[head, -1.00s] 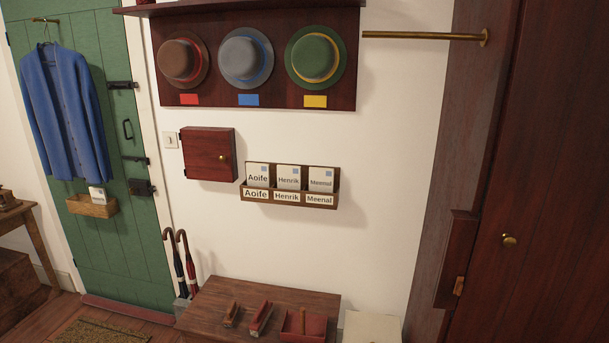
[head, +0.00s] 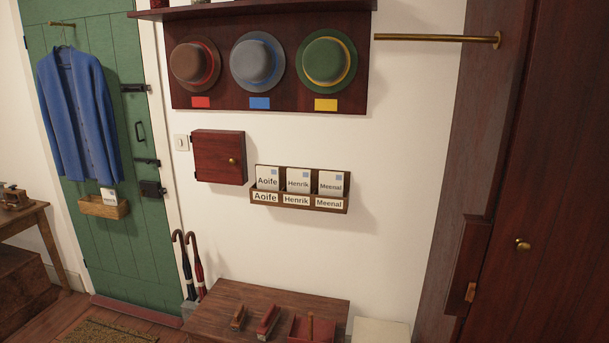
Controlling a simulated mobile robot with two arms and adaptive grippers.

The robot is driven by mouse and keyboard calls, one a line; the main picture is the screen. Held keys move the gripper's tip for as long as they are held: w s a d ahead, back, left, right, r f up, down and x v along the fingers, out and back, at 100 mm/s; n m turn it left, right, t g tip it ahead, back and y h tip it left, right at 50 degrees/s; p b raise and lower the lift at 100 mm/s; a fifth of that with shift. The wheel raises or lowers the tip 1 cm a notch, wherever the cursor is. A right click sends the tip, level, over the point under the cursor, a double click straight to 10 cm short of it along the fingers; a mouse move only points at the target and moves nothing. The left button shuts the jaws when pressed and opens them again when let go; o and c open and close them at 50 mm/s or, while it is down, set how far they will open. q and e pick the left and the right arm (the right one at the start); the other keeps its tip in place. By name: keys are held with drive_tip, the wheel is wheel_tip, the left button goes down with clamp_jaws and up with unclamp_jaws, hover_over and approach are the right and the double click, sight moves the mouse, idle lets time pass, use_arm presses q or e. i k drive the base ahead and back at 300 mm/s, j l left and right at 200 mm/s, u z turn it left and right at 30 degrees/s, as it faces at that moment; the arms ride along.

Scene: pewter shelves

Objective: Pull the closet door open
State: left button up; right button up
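The closet door (head: 560,190) is a tall dark red-brown wooden panel at the right edge of the head view. It looks closed. A small round brass knob (head: 521,244) sits on it near its left side. The door's right part runs out of the frame. Neither of my grippers is in the head view.
A wooden box-like piece (head: 466,266) juts out left of the door. A low bench (head: 222,295) holds brushes and a red tray. A brass rail (head: 437,38), a hat board (head: 286,105) and a small cabinet (head: 219,157) are on the wall. A green door (head: 110,245) stands left.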

sight(543, 275)
drive_tip(key=k+z, duration=0.15)
drive_tip(key=z, duration=1.3)
